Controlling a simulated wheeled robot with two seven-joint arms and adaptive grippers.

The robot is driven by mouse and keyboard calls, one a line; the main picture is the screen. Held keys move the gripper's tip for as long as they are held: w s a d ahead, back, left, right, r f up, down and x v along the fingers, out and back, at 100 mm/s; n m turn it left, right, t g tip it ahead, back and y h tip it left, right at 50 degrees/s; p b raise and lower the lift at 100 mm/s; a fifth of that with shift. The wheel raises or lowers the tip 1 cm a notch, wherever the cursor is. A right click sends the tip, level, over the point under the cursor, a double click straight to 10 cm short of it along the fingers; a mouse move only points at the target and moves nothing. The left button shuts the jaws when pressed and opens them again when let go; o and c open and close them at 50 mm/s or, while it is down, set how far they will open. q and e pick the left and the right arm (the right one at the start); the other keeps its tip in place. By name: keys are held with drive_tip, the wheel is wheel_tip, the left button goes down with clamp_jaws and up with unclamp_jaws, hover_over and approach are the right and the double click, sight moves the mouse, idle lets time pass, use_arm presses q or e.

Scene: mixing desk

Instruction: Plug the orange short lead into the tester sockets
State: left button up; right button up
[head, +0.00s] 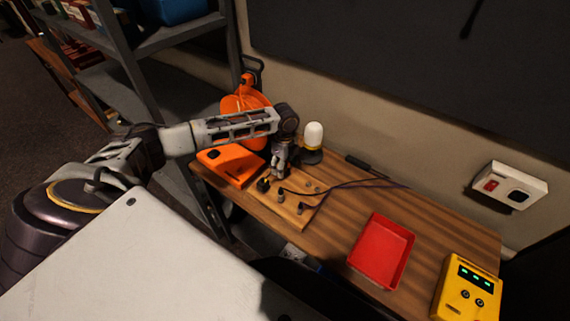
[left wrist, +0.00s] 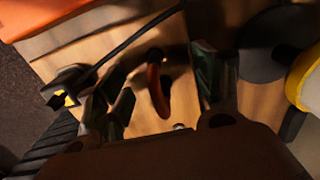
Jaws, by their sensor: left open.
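The orange short lead (left wrist: 160,92) shows in the left wrist view as a small curved loop with a dark end, standing over the light wooden board (left wrist: 65,38). My left gripper (left wrist: 161,75) is open, with a finger on either side of the lead and gaps visible to both. In the head view my left gripper (head: 281,172) points down over the board (head: 291,213); the lead cannot be made out there. The yellow tester (head: 468,287) stands at the table's right end, with a lit green display and two round dark sockets. My right gripper is not in view.
Dark plugs with black leads (head: 281,196) stand on the board, close to my left gripper. An orange case (head: 232,166) and a white-domed lamp (head: 313,136) are nearby. A red tray (head: 382,250) lies between board and tester. A shelf rack (head: 141,85) stands left.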

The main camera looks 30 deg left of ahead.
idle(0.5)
use_arm(q)
drive_tip(key=shift+c, duration=0.5)
clamp_jaws()
drive_tip(key=shift+r+p, duration=0.5)
drive_tip(key=shift+p, duration=0.15)
drive_tip(key=shift+r+p, duration=0.45)
drive_tip(key=shift+r, duration=0.05)
drive_tip(key=shift+r, duration=0.85)
drive_tip(key=shift+r, duration=1.15)
